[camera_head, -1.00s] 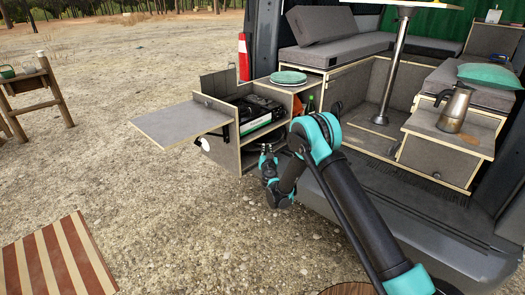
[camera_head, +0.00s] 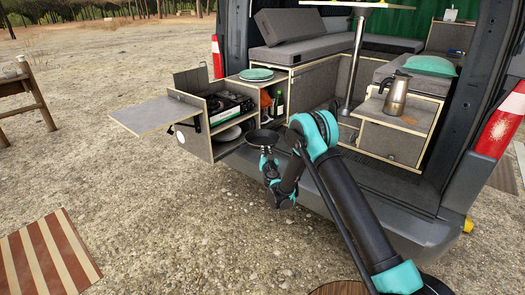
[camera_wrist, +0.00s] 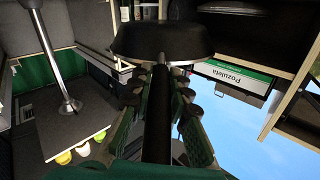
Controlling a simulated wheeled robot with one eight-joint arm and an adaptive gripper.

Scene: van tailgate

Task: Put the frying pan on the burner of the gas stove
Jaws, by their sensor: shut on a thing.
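The dark frying pan (camera_head: 262,138) is held up in front of the kitchen unit, just right of its shelves. My gripper (camera_head: 268,160) is shut on the pan's handle. In the wrist view, the black handle (camera_wrist: 158,120) runs between the fingers of my gripper (camera_wrist: 162,88), and the pan's body (camera_wrist: 165,40) is beyond them. The gas stove (camera_head: 222,106) sits in the top compartment of the unit, left of and above the pan. Its burner is too small to make out.
A folding side table (camera_head: 155,112) sticks out left of the unit. A green plate (camera_head: 256,74) lies on the counter. A moka pot (camera_head: 396,94) stands on the right box.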

